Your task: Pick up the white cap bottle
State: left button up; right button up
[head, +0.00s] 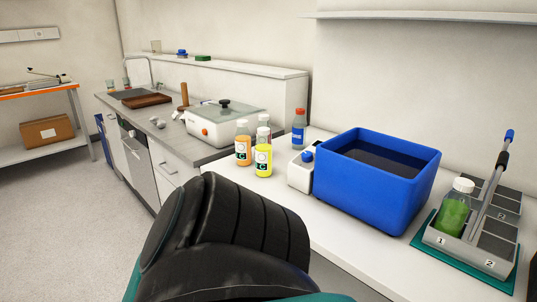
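Several small bottles stand on the white counter at the centre. One has an orange body and a whitish cap (243,146). A yellow bottle (263,160) stands in front, with a pale cap. A reddish bottle (264,130), also with a whitish cap, is partly hidden behind it. A green bottle with a white cap (455,208) stands upright in a compartment of the grey carrier (458,250) at the right. Neither gripper is in view.
A blue open bin (402,205) sits between the bottles and the carrier, with a white device (299,172) at its left. The carrier stands on a teal mat (425,222) and has a raised handle. A large black part of mine covers the lower middle.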

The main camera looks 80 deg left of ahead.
aim_at(263, 143)
jog(key=u, duration=2.65)
jog(key=z, duration=1.45)
jog(key=u, duration=1.15)
